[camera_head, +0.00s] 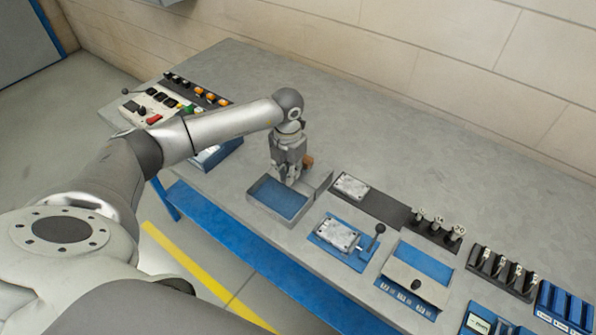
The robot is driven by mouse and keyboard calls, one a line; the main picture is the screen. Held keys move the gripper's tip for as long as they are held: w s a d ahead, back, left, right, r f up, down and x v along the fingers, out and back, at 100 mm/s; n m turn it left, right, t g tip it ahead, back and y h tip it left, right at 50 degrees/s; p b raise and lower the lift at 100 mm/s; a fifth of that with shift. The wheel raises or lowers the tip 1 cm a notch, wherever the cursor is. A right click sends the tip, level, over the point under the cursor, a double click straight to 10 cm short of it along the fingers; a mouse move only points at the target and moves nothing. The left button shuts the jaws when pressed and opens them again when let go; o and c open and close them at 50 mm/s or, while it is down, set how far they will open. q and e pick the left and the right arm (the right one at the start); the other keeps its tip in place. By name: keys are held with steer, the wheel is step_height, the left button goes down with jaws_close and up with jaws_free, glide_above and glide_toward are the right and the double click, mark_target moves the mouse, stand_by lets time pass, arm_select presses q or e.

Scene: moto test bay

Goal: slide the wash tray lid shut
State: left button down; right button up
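The wash tray (252,200) is a grey-rimmed rectangular tray near the front edge of the bench. Its blue inside shows from above, so it stands at least partly open. Grey metal continues at its back and right side, but I cannot clearly tell the lid from the tray wall. My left gripper (290,180) points down at the back of the tray, with its fingertips by the rear rim. I cannot tell its finger gap or whether it touches anything. A small brown knob-like part (308,160) shows just right of the gripper, partly hidden. My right gripper is not in view.
A control panel (150,108) with coloured buttons stands to the left. Right of the tray are a dark mat (385,209), a blue fixture (325,246) with a lever, a blue-topped box (425,262) and tool racks (500,270). The bench's back area (390,140) is clear.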

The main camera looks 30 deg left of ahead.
arm_select(q)
steer(key=shift+s+a+p, duration=0.2)
steer(key=shift+s+p, duration=0.75)
steer(key=shift+s, duration=1.25)
steer(key=shift+s+a+p, duration=0.15)
steer(key=shift+s+p, duration=0.5)
steer(key=shift+s, duration=1.65)
steer(key=c, duration=1.5)
jaws_free()
steer(key=shift+r, duration=0.1)
step_height(320, 180, up, 7)
steer(key=p, duration=0.4)
